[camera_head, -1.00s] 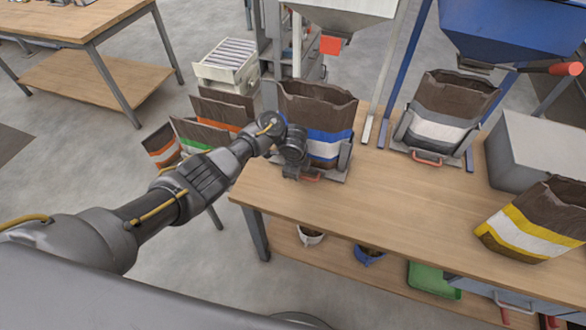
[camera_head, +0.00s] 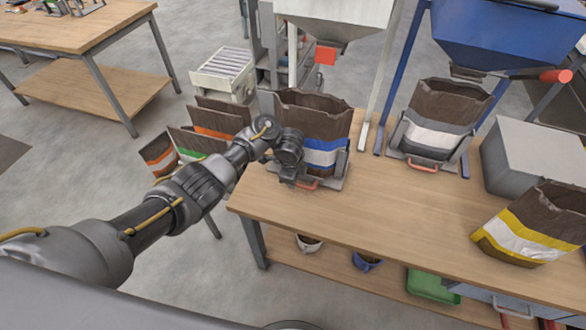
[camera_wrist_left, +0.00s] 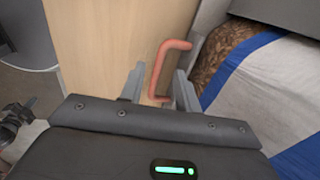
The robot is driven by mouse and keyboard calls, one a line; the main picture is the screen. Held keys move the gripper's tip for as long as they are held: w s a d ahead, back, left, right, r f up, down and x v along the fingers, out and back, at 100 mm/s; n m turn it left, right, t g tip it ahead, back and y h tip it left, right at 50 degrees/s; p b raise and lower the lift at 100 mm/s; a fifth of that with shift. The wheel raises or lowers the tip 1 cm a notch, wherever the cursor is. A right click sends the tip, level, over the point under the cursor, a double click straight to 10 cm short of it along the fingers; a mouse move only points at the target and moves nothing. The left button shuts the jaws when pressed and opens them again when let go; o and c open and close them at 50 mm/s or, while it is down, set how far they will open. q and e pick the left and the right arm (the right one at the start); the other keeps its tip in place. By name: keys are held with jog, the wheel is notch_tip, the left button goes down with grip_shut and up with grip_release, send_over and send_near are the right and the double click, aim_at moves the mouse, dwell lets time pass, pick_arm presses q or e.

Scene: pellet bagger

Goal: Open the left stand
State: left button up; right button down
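The left stand (camera_head: 337,177) is a grey holder at the table's left end. It holds a brown bag with blue and white bands (camera_head: 322,148). Its orange-red handle (camera_head: 308,184) points to the front; the handle shows large in the left wrist view (camera_wrist_left: 161,72). My left gripper (camera_head: 291,181) is at the handle, partly hiding the stand. In the left wrist view its two fingers (camera_wrist_left: 160,88) are apart, one on each side of the handle, with a gap showing. My right gripper is not in view.
A second stand (camera_head: 428,163) holds a white-banded bag to the right. A yellow-banded bag (camera_head: 530,225) and a grey box (camera_head: 535,158) are at the right. Hoppers (camera_head: 335,20) hang above. The wooden table (camera_head: 385,205) is clear in front.

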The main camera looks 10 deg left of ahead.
pick_arm(q)
notch_tip(320, 180, up, 8)
jog(key=s+p, duration=0.1)
jog(key=p, duration=0.3)
jog(key=shift+s+r+p, duration=0.2)
jog(key=shift+s+p, duration=0.1)
jog(key=shift+f, duration=0.1)
